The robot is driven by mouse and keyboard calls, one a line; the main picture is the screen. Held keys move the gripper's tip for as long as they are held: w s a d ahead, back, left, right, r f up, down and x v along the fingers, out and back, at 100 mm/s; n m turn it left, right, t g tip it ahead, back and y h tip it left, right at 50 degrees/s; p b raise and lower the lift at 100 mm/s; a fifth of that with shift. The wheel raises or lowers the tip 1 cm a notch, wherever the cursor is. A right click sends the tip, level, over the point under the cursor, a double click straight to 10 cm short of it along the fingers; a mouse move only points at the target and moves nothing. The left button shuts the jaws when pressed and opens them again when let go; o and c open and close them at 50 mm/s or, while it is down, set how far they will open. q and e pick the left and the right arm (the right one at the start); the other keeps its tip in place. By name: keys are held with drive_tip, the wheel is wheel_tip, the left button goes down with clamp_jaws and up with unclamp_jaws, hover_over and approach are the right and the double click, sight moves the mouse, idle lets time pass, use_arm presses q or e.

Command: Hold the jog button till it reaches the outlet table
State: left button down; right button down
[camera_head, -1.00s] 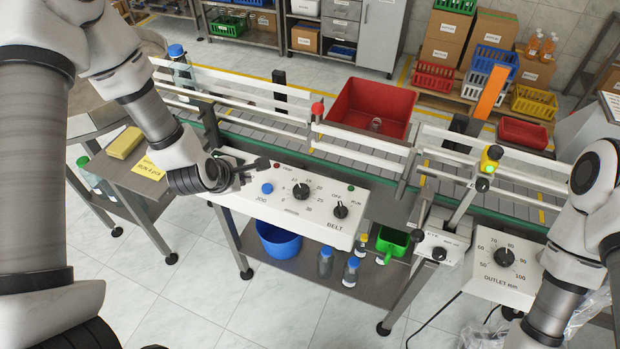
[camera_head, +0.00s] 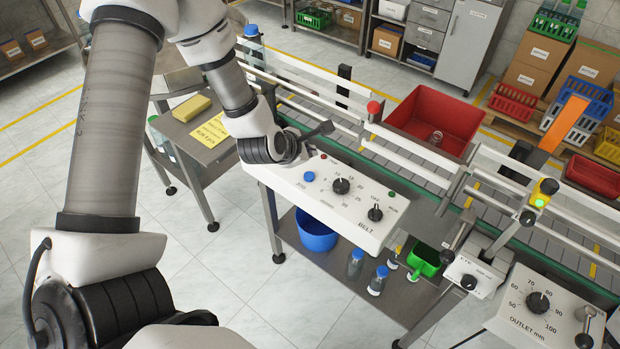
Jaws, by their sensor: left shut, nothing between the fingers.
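The blue jog button (camera_head: 309,176) sits at the left of the white belt panel (camera_head: 335,200), beside the black speed knob (camera_head: 341,186). My left gripper (camera_head: 326,129) is shut and empty, its dark fingers above the panel's back left edge. It is apart from the button in the picture, and the button is uncovered. A clear bottle with a blue cap (camera_head: 251,31) stands at the far left end of the conveyor (camera_head: 400,165). I cannot make out the outlet table. My right gripper is out of view.
White guard rails (camera_head: 425,150) run along the belt behind the panel. A red bin (camera_head: 438,115) stands beyond them. The outlet panel (camera_head: 530,305) is at the lower right. A green-lit sensor (camera_head: 541,198) stands by the belt. A side table (camera_head: 205,130) holds a yellow block.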

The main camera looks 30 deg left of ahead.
sight(308, 177)
use_arm(q)
wheel_tip(308, 177, down, 5)
drive_tip(key=b, duration=0.3)
drive_tip(key=shift+a+r, duration=0.15)
drive_tip(key=shift+f+b, duration=0.3)
drive_tip(key=shift+b, duration=0.05)
idle(0.8)
drive_tip(key=shift+f+b, duration=0.4)
drive_tip(key=shift+b, duration=0.15)
